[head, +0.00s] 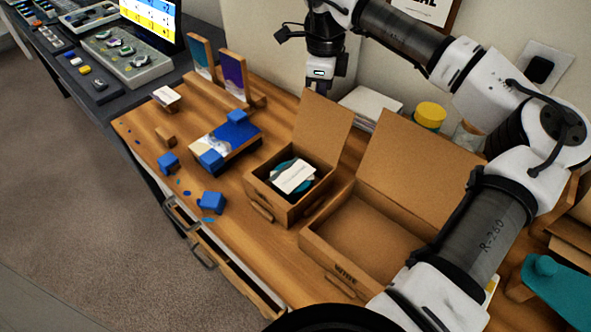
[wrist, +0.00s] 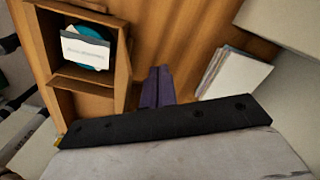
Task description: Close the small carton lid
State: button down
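The small carton (head: 273,206) stands on the wooden table with its lid (head: 322,132) raised and leaning slightly back. A teal round item and a white card (head: 294,176) lie inside it. The wrist view shows the carton's open inside with the white card (wrist: 84,47), and its lid (wrist: 123,68) nearly edge-on. My gripper's dark fingers (wrist: 158,87) are together with nothing seen between them, on the far side of the lid from the carton opening, apart from it. In the head view my gripper's body shows behind the lid; the lid hides the fingertips.
A larger carton (head: 325,259) with its lid (head: 420,168) up stands to the right. White sheets (head: 371,105) and a yellow-lidded jar (head: 430,115) are behind. Blue blocks (head: 212,201), a blue-topped box (head: 228,138) and upright panels (head: 234,77) are left. A drawer (head: 235,275) is open in front.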

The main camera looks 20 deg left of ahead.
dwell(0.3)
jog(key=s+a+b, duration=0.1)
jog(key=s+a, duration=0.2)
jog(key=s, duration=0.4)
jog(key=shift+b, duration=0.35)
dwell(0.3)
notch_tip(320, 180, up, 9)
jog(key=p, duration=0.6)
dwell(1.2)
